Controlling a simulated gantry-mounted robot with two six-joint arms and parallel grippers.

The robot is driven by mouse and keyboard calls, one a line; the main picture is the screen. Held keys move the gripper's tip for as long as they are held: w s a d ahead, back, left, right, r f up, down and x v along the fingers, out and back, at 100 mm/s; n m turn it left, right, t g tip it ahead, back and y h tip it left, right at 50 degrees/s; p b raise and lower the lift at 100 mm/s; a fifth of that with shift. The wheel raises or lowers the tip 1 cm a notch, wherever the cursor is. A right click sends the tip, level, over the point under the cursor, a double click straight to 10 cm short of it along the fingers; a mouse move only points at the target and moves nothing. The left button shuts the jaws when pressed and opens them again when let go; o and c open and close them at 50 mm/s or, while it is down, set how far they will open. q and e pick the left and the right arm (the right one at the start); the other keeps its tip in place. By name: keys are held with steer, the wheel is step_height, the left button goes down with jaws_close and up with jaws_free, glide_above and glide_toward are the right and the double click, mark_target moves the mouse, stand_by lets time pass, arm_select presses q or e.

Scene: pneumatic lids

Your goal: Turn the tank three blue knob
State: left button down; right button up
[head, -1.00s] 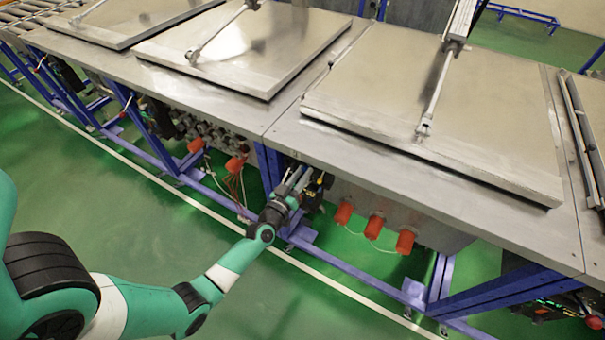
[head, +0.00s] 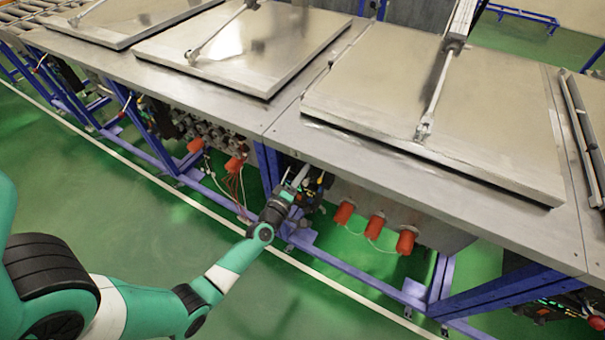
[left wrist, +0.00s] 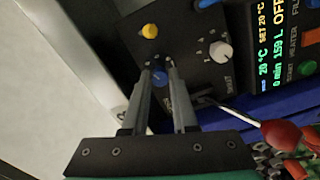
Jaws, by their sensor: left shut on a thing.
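The blue knob (left wrist: 160,76) sits on a dark control panel (left wrist: 196,84) in the left wrist view, between my left gripper's fingers. My left gripper (left wrist: 160,68) is shut on this knob, one finger on each side. In the head view my left gripper (head: 299,178) reaches under the table's front edge, and the knob is too small and covered to make out there. My right gripper is not in view.
A yellow knob (left wrist: 150,31) and a white knob (left wrist: 220,51) are on the same panel. A lit display (left wrist: 268,50) is to the right. A red-tipped lever (left wrist: 281,135) stands close by. Orange cylinders (head: 375,226) hang under the table. The metal tabletop (head: 290,125) overhangs my gripper.

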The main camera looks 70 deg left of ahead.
arm_select(q)
steer(key=shift+n, duration=1.3)
steer(key=c, duration=0.7)
jaws_free()
steer(key=v, duration=1.1)
steer(key=shift+s+d+p, duration=0.15)
steer(key=shift+s+p, duration=0.15)
steer(key=shift+p, duration=0.1)
